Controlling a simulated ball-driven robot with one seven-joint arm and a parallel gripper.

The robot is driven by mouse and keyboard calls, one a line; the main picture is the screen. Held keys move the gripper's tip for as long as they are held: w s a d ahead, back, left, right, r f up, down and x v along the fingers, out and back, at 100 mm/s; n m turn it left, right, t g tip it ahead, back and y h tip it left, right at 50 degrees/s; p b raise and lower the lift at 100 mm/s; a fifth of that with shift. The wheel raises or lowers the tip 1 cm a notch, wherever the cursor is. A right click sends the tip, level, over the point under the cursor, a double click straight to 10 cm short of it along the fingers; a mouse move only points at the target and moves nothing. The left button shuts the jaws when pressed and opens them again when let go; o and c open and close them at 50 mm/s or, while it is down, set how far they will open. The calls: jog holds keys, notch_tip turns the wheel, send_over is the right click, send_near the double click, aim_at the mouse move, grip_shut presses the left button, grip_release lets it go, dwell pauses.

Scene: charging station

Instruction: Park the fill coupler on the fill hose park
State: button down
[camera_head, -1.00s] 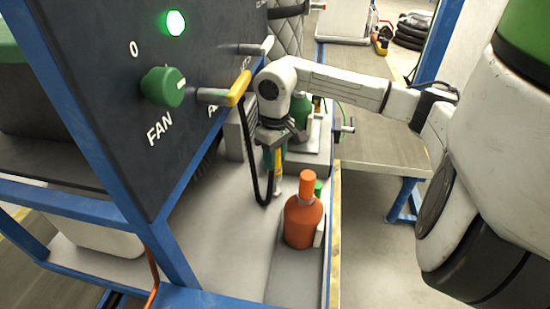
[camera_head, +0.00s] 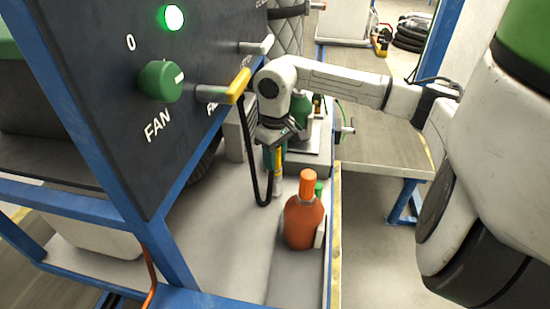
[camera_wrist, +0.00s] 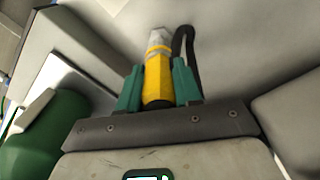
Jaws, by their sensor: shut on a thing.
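The fill coupler (camera_wrist: 158,75) is yellow with a grey metal tip and sits between the teal fingers of my gripper (camera_wrist: 158,85). In the head view my gripper (camera_head: 274,155) points down, with the coupler's lower end (camera_head: 277,184) below it, just above or near the bench. A black hose (camera_head: 251,150) hangs in a loop from near the panel down to the coupler. It also shows beside the coupler in the wrist view (camera_wrist: 189,45). I cannot pick out the fill hose park for certain; the gripper and arm hide part of that area.
An orange bottle (camera_head: 304,218) stands close in front of the gripper. Green bottles stand behind it (camera_head: 300,108). The dark panel (camera_head: 95,70), with a green knob (camera_head: 160,81) and a yellow-ended lever (camera_head: 238,86), is at left. The grey bench (camera_head: 215,235) has bare room at front left.

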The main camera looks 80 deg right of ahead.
jog(key=shift+f+b, duration=2.65)
jog(key=shift+b, duration=0.05)
jog(key=c, duration=0.7)
grip_release()
jog(key=shift+r, duration=3.75)
jog(key=shift+s, duration=0.1)
